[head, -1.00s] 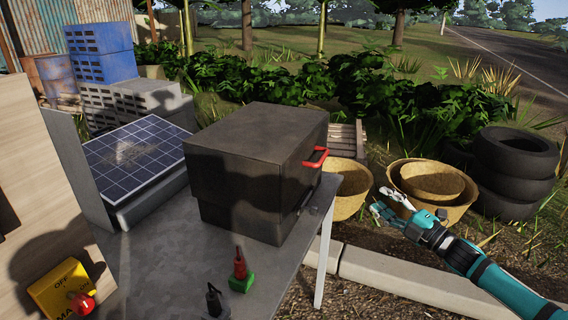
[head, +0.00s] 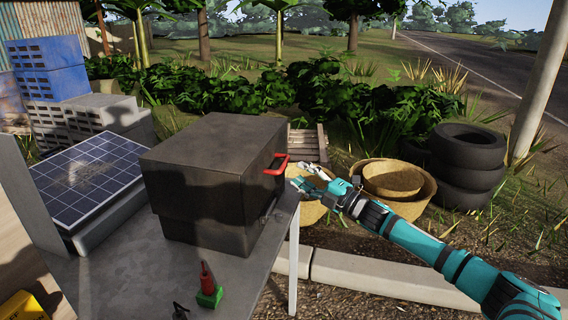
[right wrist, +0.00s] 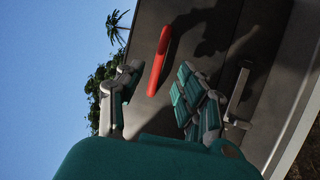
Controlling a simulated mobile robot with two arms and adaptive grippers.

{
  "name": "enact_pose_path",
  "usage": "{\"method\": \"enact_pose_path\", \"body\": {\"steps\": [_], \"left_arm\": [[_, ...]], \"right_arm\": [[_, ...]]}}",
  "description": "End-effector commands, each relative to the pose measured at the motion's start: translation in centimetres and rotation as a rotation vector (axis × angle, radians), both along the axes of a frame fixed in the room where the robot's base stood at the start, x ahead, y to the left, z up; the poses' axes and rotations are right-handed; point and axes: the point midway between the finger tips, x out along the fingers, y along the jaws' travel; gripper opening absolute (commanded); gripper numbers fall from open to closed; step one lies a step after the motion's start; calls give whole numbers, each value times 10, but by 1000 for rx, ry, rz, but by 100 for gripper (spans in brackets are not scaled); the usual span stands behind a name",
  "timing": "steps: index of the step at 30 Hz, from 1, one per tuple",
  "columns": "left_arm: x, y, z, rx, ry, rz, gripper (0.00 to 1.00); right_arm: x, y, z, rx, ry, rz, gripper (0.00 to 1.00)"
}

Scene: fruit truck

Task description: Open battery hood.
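The battery hood (head: 215,150) is the upper part of a dark box on the grey table. It sits closed over the lower part of the box (head: 202,228). A red handle (head: 277,166) is on its right side. My right gripper (head: 306,178) is open, just right of the handle and apart from it. In the right wrist view the red handle (right wrist: 159,60) lies ahead, between the lines of the two spread fingers (right wrist: 155,95). A grey metal latch (right wrist: 238,95) shows beside it on the box side. My left gripper is not in view.
The grey table (head: 130,265) holds a solar panel (head: 85,180) at left. A red and green plug (head: 208,287) stands near the box. Baskets (head: 425,197) and stacked tyres (head: 468,165) are on the ground at right.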

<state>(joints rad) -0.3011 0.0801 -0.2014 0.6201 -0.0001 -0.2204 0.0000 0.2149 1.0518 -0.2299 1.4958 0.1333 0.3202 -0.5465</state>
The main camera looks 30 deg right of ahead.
Motion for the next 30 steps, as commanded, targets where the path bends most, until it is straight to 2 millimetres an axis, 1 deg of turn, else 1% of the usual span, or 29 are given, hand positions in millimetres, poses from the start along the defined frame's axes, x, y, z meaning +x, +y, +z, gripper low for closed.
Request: {"method": "enact_pose_path", "body": {"steps": [1, 6, 13, 18, 26, 29, 30], "left_arm": [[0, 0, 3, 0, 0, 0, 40], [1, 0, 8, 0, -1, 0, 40], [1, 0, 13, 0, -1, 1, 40], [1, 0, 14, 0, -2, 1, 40], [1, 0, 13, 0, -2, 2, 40], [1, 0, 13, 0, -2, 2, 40], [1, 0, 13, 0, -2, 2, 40]], "right_arm": [[8, 2, 6, 1, -5, -1, 36], [33, 10, 10, 2, -3, 0, 36], [58, 18, 12, 2, -2, 0, 36], [65, 21, 12, 0, 0, 1, 36], [65, 21, 12, 0, 0, 1, 36], [65, 21, 12, 0, 0, 1, 25], [65, 21, 12, 0, 0, 1, 19]]}}
